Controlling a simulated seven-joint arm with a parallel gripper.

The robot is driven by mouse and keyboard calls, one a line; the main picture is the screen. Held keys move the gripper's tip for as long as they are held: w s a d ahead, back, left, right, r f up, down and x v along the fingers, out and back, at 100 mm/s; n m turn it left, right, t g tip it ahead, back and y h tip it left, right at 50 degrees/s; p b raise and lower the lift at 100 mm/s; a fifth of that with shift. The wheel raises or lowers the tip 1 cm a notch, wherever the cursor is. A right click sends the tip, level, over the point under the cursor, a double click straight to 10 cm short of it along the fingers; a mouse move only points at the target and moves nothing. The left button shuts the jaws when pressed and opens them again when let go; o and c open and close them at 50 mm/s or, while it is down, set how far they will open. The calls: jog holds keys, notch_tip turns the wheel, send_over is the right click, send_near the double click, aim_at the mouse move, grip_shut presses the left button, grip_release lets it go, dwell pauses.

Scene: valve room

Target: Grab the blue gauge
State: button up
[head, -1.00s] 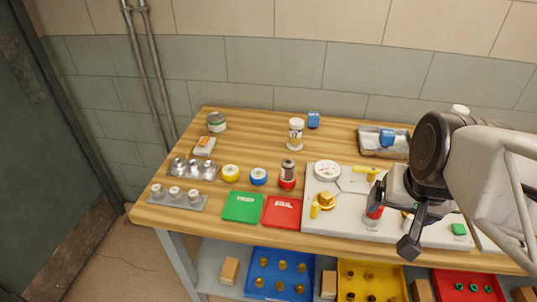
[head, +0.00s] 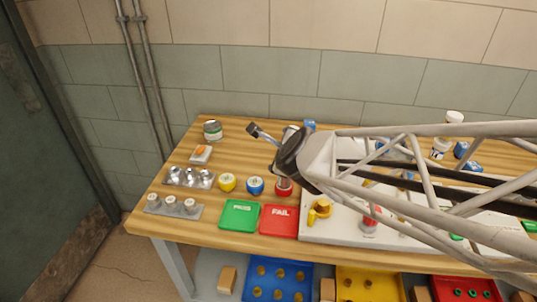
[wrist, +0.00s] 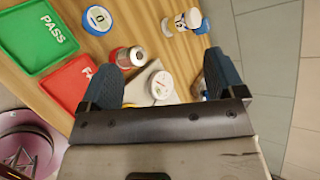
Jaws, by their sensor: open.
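The blue gauge (head: 255,186) is a short round piece with a blue rim and a pale face. It stands on the wooden bench between a yellow gauge (head: 227,183) and a red-and-silver cylinder (head: 284,187). In the wrist view the blue gauge (wrist: 98,20) is near the top edge, left of centre, with its face towards the camera. My gripper (head: 258,132) is above the bench, behind the blue gauge in the head view. Its fingers (wrist: 165,72) are spread and empty in the wrist view, apart from the gauge.
The green PASS tray (head: 240,215) and red FAIL tray (head: 279,220) lie in front of the gauge. The red-and-silver cylinder (wrist: 127,58) stands close by. Two grey racks, the nearer one (head: 173,207), stand left.

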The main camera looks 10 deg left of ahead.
jog(key=w+a+f+m+t+h, duration=0.2)
jog(key=a+f+m, duration=0.5)
jog(key=m, duration=0.3)
jog(key=m+h, duration=0.4)
jog(key=m, duration=0.5)
send_near(254, 185)
jog(key=w+f, duration=0.2)
jog(key=w, duration=0.1)
jog(key=shift+w+t, duration=0.15)
jog(key=shift+t, duration=0.15)
jog(key=shift+w, duration=0.1)
jog(key=shift+x, duration=1.2)
jog(key=shift+w+d, duration=0.1)
jog(key=shift+x, duration=2.45)
jog(key=shift+d, duration=0.1)
